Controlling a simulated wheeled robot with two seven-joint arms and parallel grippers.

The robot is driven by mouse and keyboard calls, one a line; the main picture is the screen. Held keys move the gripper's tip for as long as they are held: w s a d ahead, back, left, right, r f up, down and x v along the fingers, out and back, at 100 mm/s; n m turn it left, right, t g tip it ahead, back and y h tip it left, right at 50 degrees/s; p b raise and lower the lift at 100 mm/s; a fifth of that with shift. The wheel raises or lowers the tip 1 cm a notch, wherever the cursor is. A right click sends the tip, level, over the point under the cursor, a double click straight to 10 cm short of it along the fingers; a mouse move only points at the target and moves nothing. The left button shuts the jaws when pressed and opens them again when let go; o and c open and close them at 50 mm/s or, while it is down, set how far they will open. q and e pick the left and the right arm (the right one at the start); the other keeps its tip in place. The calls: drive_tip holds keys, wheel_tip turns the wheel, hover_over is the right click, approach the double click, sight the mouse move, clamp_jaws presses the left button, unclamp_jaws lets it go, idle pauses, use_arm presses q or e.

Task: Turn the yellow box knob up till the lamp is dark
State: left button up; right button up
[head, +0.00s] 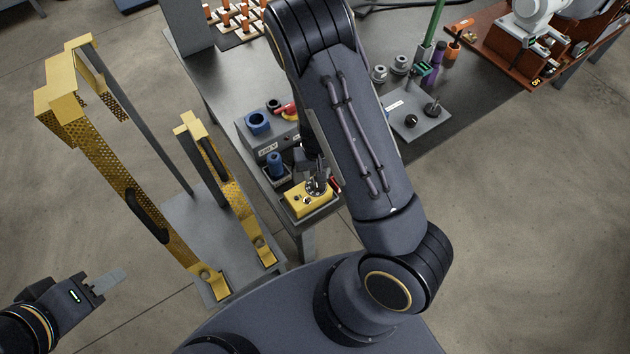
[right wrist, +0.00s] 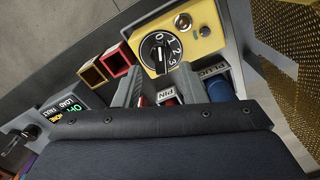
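The yellow box (head: 309,198) stands at the table's near corner. In the right wrist view, the yellow box (right wrist: 197,56) carries a round black knob (right wrist: 160,53) with white marks 0, 1, 2, 3 around it.
Red (right wrist: 116,57) and brown (right wrist: 91,72) square sockets sit beside the box. Bins labelled PIN and PLUG (right wrist: 218,86) lie close to the fingers. A perforated yellow frame (head: 110,165) stands left of the table. My right arm hides the table's middle.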

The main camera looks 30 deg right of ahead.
sight(308, 196)
wheel_tip(308, 196, down, 5)
drive_tip(key=shift+f, duration=0.1)
idle(0.3)
clamp_jaws()
